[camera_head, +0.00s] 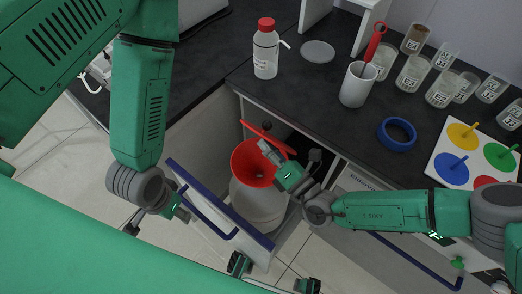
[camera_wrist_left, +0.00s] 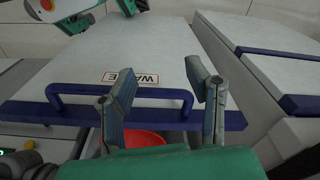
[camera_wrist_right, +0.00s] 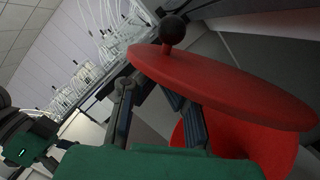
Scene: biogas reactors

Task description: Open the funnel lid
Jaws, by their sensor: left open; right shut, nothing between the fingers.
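The red funnel (camera_head: 250,165) sits on a whitish container (camera_head: 258,203) inside the pulled-out drawer. Its red lid (camera_head: 270,138) is raised and tilted at the funnel's far side, seen nearly edge-on. In the right wrist view the lid (camera_wrist_right: 220,88) is a large red disc with a dark ball knob (camera_wrist_right: 172,29). My right gripper (camera_head: 268,152) is shut and empty, its fingertips over the funnel mouth close to the lid; I cannot tell whether they touch it. My left gripper (camera_wrist_left: 165,82) is open above the blue handle (camera_wrist_left: 75,90) of the drawer front labelled WASTE.
The dark counter holds a white bottle with red cap (camera_head: 266,52), a white cup (camera_head: 357,84) with a red tool, a blue ring (camera_head: 397,134), several labelled jars (camera_head: 412,73) and a coloured-disc board (camera_head: 470,155). The drawer front (camera_head: 220,213) stands between my arms.

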